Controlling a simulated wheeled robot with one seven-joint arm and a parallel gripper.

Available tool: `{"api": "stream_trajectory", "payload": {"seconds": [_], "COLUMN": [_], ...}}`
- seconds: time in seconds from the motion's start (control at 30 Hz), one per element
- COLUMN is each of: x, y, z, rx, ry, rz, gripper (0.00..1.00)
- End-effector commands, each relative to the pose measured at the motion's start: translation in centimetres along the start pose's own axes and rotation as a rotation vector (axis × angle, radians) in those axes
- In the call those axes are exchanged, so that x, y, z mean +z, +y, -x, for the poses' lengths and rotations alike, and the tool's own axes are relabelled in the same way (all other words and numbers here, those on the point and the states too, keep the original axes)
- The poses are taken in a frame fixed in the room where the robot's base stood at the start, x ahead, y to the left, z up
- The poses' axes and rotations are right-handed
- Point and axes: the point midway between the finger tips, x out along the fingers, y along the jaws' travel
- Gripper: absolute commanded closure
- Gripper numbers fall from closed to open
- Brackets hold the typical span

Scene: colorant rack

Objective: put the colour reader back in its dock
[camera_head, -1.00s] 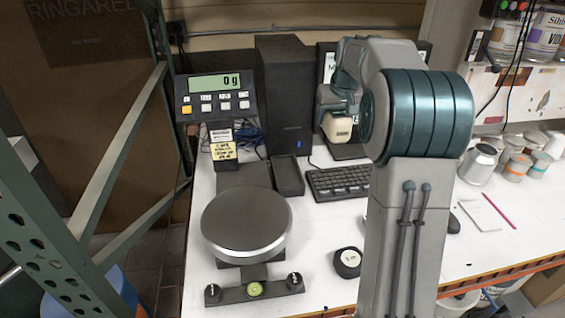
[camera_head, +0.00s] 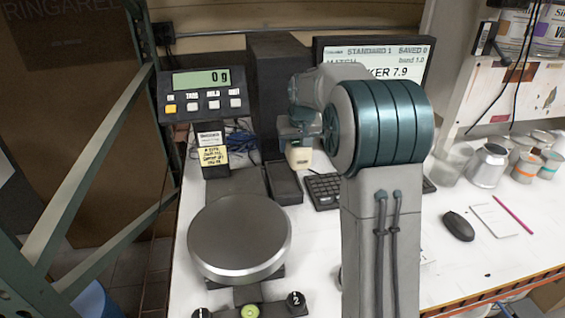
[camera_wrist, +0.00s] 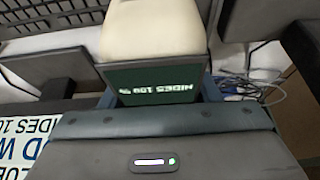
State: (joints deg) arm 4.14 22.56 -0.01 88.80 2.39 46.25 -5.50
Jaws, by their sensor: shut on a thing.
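The colour reader (camera_head: 298,157) has a cream body. It hangs below my gripper (camera_head: 298,138), which is shut on it. The dock appears to be the dark, shallow tray (camera_head: 285,184) on the white bench, between the scale and the keyboard. The reader is above the bench, just behind and right of this tray in the head view, apart from it.
The scale's round pan (camera_head: 240,238) and its display (camera_head: 207,92) stand left of the tray. A black computer tower (camera_head: 275,80) and a monitor (camera_head: 400,60) stand behind. The keyboard (camera_head: 322,190) is right of the tray. A mouse (camera_head: 458,226) and several cans (camera_head: 488,166) are farther right.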

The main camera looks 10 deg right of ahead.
Motion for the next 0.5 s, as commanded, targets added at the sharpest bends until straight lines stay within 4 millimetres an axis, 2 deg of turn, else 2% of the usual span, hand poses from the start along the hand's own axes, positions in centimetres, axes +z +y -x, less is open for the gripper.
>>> {"api": "stream_trajectory", "payload": {"seconds": [0.1,0.2,0.37,0.5], "x": [0.2,0.4,0.6,1.4], "y": [-2.1,-3.2,-3.7,-3.7], "z": [-1.1,-1.7,-2.4,-4.2], "rx": [0.0,0.0,0.001,0.001], "ry": [0.001,0.002,0.002,-0.002], "rz": [0.002,0.0,-0.001,-0.001], "gripper": [0.94,0.94,0.94,0.94]}}
